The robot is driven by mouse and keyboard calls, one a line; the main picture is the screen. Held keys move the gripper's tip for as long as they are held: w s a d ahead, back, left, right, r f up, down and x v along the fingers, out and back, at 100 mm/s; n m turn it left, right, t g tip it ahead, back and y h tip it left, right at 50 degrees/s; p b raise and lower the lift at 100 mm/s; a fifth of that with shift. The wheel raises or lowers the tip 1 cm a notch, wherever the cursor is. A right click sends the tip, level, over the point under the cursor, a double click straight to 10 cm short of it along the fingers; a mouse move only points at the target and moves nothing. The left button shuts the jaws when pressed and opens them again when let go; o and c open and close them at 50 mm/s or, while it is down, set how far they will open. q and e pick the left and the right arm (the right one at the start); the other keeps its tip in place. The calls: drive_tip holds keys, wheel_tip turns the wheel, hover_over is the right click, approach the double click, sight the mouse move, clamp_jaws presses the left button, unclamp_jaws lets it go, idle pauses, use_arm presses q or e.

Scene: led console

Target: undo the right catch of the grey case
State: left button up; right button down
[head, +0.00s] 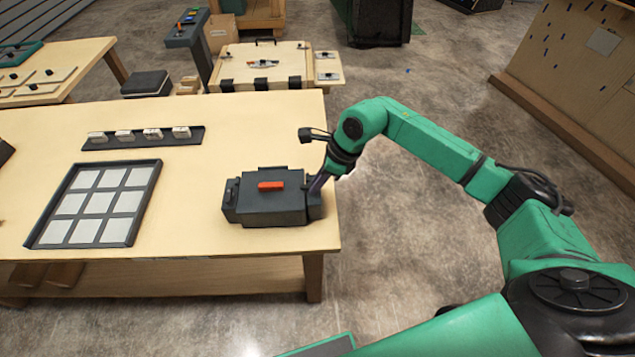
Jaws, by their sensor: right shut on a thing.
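The grey case (265,207) is a dark box lying near the right end of the wooden table (190,225). A red-orange piece (271,185) sits on its top. A small catch (231,190) shows at its left end. My right gripper (316,186) reaches in from the right and is shut at the case's right end, where the right catch is. The gripper and wrist hide most of that catch, so I cannot tell whether it is up or down. My left gripper is not in view.
A dark tray with several pale square tiles (95,205) lies left of the case. A dark strip with several light blocks (142,138) lies behind it. The table's right edge is close beside the case. The table top between tray and case is clear.

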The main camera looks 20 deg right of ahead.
drive_tip(key=m+b, duration=0.1)
drive_tip(key=m, duration=0.1)
drive_tip(key=m+t+h+b, duration=0.1)
drive_tip(key=m, duration=0.1)
drive_tip(key=shift+s+a+f+t+b, duration=0.1)
drive_tip(key=shift+a+t+b, duration=0.05)
drive_tip(key=shift+t+b, duration=0.15)
drive_tip(key=m+b, duration=0.1)
drive_tip(key=m, duration=0.1)
drive_tip(key=m+h+b, duration=0.1)
drive_tip(key=m, duration=0.1)
drive_tip(key=shift+s+a+t+b, duration=0.1)
drive_tip(key=shift+a+t+b, duration=0.1)
drive_tip(key=shift+t+b, duration=0.15)
drive_tip(key=m+h+b, duration=0.1)
drive_tip(key=m+b, duration=0.1)
drive_tip(key=m, duration=0.1)
drive_tip(key=shift+a+m+b, duration=0.15)
drive_tip(key=shift+m+b, duration=0.25)
drive_tip(key=shift+a+m+h+b, duration=0.15)
drive_tip(key=shift+m+h+b, duration=0.9)
drive_tip(key=shift+m, duration=0.65)
drive_tip(key=shift+r, duration=0.2)
drive_tip(key=c, duration=0.9)
unclamp_jaws()
drive_tip(key=shift+o, duration=0.2)
